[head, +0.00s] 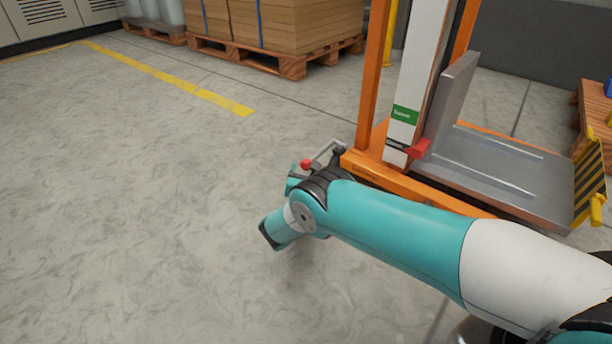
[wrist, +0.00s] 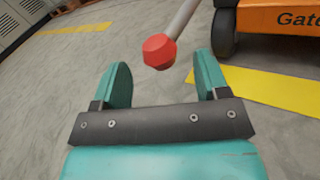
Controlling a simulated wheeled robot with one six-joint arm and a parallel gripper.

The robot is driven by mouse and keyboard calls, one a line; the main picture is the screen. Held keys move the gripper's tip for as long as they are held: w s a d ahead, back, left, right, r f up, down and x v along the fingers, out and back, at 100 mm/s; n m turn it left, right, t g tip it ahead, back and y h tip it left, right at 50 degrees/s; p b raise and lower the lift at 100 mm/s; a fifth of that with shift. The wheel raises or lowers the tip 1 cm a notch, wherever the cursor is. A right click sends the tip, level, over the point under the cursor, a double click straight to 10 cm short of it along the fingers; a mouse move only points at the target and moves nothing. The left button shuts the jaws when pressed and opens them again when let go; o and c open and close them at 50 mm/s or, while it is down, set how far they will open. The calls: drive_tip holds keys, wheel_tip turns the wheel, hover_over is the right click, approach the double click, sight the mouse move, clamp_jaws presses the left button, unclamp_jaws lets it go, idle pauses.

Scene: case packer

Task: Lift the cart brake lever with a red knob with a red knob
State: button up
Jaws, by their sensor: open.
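The cart brake lever (wrist: 183,20) is a grey rod that ends in a red faceted knob (wrist: 159,51). In the wrist view the rod comes in from the top edge and slants down left to the knob. My gripper (wrist: 162,60) is open, with one teal finger on each side of the knob in the picture. Neither finger visibly touches it, and I cannot tell how deep it sits between the tips. In the head view the red knob (head: 306,164) shows just beyond my wrist, left of the orange cart (head: 362,165). My fingers are mostly hidden there.
The cart has an upright mast and a grey platform (head: 500,175); a second red handle (head: 418,149) is on the mast. A dark wheel (wrist: 223,34) stands right of the knob. A pallet of boxes (head: 285,25) is behind. The floor at left is clear.

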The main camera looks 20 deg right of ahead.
sight(306, 169)
drive_tip(key=x, duration=0.1)
drive_tip(key=b+x, duration=0.1)
drive_tip(key=shift+w+d+f, duration=0.1)
drive_tip(key=shift+w+f, duration=0.1)
drive_tip(key=shift+w, duration=0.05)
drive_tip(key=shift+w+d+r+b, duration=0.2)
drive_tip(key=shift+w+b, duration=0.1)
drive_tip(key=shift+w, duration=0.2)
